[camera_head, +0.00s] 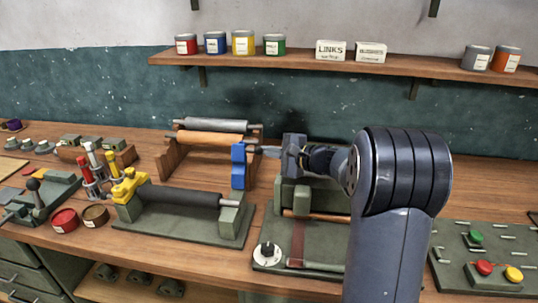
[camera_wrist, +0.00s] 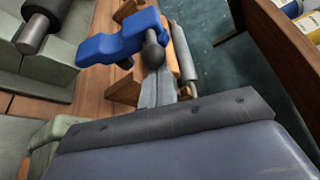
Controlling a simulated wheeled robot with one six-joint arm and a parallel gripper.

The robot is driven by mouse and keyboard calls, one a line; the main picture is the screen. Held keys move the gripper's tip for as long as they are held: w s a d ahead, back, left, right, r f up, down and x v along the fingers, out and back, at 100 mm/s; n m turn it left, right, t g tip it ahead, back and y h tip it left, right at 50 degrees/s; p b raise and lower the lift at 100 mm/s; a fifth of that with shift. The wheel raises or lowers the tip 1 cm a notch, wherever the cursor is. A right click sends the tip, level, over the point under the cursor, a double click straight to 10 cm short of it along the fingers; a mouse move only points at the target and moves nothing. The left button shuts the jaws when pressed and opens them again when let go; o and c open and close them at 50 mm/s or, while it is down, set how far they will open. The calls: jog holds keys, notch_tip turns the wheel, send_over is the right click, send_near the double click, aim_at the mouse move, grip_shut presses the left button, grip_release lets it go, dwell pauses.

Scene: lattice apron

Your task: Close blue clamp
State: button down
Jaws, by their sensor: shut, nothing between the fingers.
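The blue clamp (camera_head: 239,167) stands upright beside the right end of the roller rack, behind the end of the dark roller. In the wrist view the blue clamp (camera_wrist: 118,44) shows a dark round knob (camera_wrist: 153,55) at its near end. My gripper (camera_head: 259,150) reaches in from the right at the clamp's upper part. In the wrist view my gripper's fingers (camera_wrist: 157,82) are together, with tips at or very close to the knob; I cannot tell if they touch. They hold nothing. The clamp's far side is hidden.
A dark roller (camera_head: 180,196) on a green base with a yellow clamp (camera_head: 129,186) lies in front. The wooden rack (camera_head: 172,155) with rollers stands behind. A green dial panel (camera_head: 268,254) sits below my arm. A button panel (camera_head: 490,265) is at right.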

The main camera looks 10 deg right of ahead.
aim_at(257, 154)
jog(key=shift+s+a+f+b, duration=0.1)
jog(key=shift+s+f+b, duration=0.1)
jog(key=shift+b, duration=0.55)
jog(key=s+n+b, duration=0.1)
jog(key=b, duration=0.2)
jog(key=s+a+n+t+b, duration=0.1)
jog(key=b, duration=0.3)
jog(key=s+n+b, duration=0.1)
jog(key=b, duration=0.2)
jog(key=shift+a+r+t+y+b, duration=0.15)
jog(key=shift+r+t+y+b, duration=0.15)
jog(key=shift+r+y+b, duration=0.1)
jog(key=shift+s+a+r+b, duration=0.1)
jog(key=shift+s+a+b, duration=0.2)
jog(key=shift+s+b, duration=0.45)
jog(key=shift+s+a+r+b, duration=0.1)
jog(key=shift+s+a+b, duration=0.15)
jog(key=shift+s+b, duration=0.5)
jog(key=shift+w, duration=0.1)
